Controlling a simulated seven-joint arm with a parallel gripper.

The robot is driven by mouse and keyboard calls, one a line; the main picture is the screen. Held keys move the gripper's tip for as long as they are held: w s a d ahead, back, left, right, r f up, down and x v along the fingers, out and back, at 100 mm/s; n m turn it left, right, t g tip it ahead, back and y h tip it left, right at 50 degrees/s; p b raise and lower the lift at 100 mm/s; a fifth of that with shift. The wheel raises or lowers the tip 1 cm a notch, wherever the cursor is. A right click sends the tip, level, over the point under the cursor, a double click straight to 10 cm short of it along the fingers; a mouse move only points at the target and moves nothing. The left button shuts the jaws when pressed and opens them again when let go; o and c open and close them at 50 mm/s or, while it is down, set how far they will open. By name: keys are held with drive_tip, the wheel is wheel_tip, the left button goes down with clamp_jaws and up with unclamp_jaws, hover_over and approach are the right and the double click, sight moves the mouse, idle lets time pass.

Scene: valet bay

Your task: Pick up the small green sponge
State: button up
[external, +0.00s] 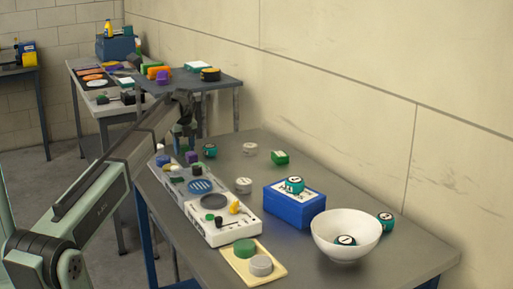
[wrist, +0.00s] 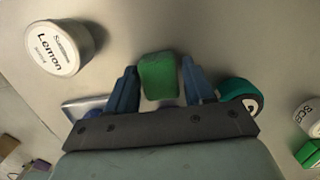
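The small green sponge (wrist: 159,77) shows in the wrist view, between my two blue fingers in the picture. My gripper (wrist: 159,78) is open, with a narrow gap on each side of the sponge. In the external view my gripper (external: 185,143) hangs over the far left part of the table, above the table top. I cannot tell the exact height gap between fingertips and sponge.
A white Lemon tub (wrist: 58,47) lies left of the sponge, and a teal round container (wrist: 240,94) is close to my right finger.

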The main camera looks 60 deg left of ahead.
drive_tip(key=c, duration=0.6)
drive_tip(key=shift+c, duration=0.2)
drive_tip(key=shift+r, duration=0.15)
